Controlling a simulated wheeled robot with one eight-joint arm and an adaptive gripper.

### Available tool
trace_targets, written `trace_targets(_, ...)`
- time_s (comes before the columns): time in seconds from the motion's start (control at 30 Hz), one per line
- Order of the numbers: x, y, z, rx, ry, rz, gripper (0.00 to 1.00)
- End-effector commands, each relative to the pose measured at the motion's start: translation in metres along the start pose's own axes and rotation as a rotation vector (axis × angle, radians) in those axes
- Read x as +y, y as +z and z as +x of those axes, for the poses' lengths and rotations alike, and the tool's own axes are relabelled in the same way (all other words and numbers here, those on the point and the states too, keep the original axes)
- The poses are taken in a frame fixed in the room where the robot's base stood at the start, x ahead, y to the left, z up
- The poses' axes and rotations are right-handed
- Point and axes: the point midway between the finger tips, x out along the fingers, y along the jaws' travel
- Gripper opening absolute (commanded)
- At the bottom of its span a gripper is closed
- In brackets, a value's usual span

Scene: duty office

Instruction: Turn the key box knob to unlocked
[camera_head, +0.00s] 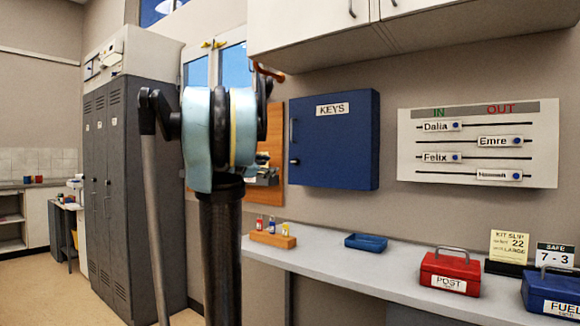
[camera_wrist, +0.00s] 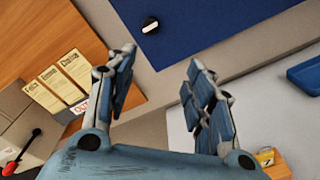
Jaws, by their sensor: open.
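The blue key box (camera_head: 345,150), labelled KEYS, hangs on the wall right of my arm in the head view, its door shut. Its small black knob (camera_head: 294,161) sits low on the left side of the door, below a dark handle. In the wrist view the box's blue face (camera_wrist: 225,25) fills the top, and the round black knob (camera_wrist: 151,25) shows a pale mark across it. My gripper (camera_wrist: 160,68) is open and empty; the knob lies beyond its fingertips, apart from them. The gripper cannot be made out in the head view.
Left of the key box is a wooden board (camera_wrist: 55,45) with papers. A name board (camera_head: 480,145) hangs to the right.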

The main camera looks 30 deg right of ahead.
Motion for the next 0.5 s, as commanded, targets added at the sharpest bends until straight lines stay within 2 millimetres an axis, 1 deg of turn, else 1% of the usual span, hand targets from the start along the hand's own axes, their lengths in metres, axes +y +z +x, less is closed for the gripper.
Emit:
trace_targets(0.03, 0.007, 0.002, 0.006, -0.013, 0.013, -0.027, 0.48)
trace_targets(0.13, 0.015, 0.005, 0.012, -0.027, 0.03, -0.06, 0.48)
trace_targets(0.27, 0.017, 0.006, 0.022, -0.032, 0.033, -0.068, 0.48)
trace_targets(0.37, 0.018, 0.006, 0.035, -0.031, 0.032, -0.067, 0.48)
trace_targets(0.5, 0.018, 0.007, 0.06, -0.031, 0.031, -0.066, 0.48)
